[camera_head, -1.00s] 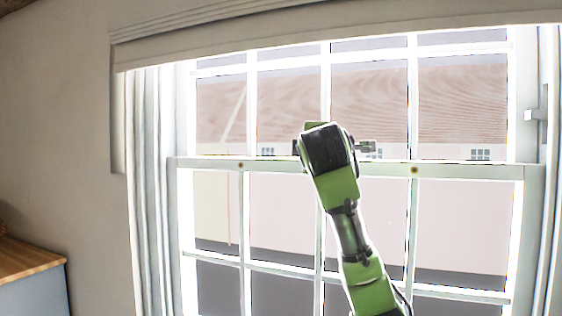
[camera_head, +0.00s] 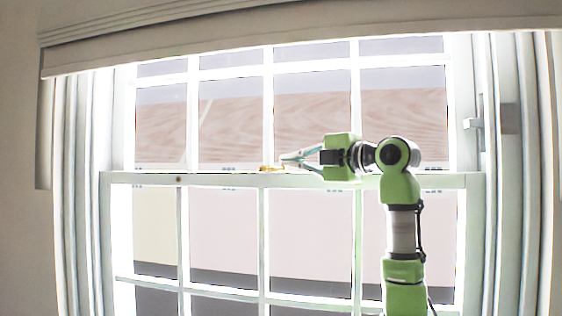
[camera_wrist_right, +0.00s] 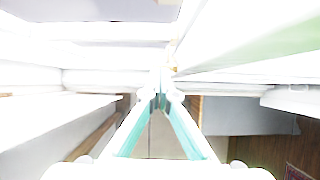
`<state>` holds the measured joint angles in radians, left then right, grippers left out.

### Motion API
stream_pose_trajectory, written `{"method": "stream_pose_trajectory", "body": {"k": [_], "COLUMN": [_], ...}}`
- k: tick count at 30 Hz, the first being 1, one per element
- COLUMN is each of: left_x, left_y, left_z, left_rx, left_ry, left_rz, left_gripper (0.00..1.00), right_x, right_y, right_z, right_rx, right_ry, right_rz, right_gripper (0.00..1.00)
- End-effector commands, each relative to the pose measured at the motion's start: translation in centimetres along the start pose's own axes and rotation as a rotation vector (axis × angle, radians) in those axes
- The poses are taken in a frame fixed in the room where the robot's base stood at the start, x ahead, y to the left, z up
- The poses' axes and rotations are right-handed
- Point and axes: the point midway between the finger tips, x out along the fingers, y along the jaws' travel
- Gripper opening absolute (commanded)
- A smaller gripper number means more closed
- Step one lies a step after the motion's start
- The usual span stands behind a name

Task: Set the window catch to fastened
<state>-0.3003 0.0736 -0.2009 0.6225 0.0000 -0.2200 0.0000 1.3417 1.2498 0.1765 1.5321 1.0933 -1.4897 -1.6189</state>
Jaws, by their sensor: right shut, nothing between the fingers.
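The window catch (camera_head: 268,168) is a small brass-coloured piece on the meeting rail (camera_head: 230,180) of the sash window. Its lever position is too small to make out. My right gripper (camera_head: 283,159) comes in from the right just above the rail, its fingers pointing left. It is shut and empty, with its tips just above and to the right of the catch; I cannot tell whether they touch. In the right wrist view the two teal fingers (camera_wrist_right: 160,92) meet at their tips, with a small yellowish bit just beyond them. My left gripper is not in view.
A blind (camera_head: 270,45) hangs across the window top. A metal bracket (camera_head: 474,123) sticks out at the right frame. A small dark round spot (camera_head: 179,179) marks the rail's left part.

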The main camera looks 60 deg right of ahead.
Motion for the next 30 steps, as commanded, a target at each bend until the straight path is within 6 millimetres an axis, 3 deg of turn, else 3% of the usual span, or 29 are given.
{"method": "stream_pose_trajectory", "body": {"k": [12, 30], "left_x": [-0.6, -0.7], "left_y": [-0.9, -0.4], "left_z": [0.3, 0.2], "left_rx": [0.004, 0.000], "left_ry": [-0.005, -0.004], "left_rz": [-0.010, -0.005], "left_gripper": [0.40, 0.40], "right_x": [0.1, 0.3], "right_y": [0.1, 0.0], "right_z": [2.4, 2.9], "right_rx": [0.002, 0.001], "right_ry": [-0.007, -0.005], "right_rz": [-0.003, -0.002], "right_gripper": [0.00, 0.00]}}
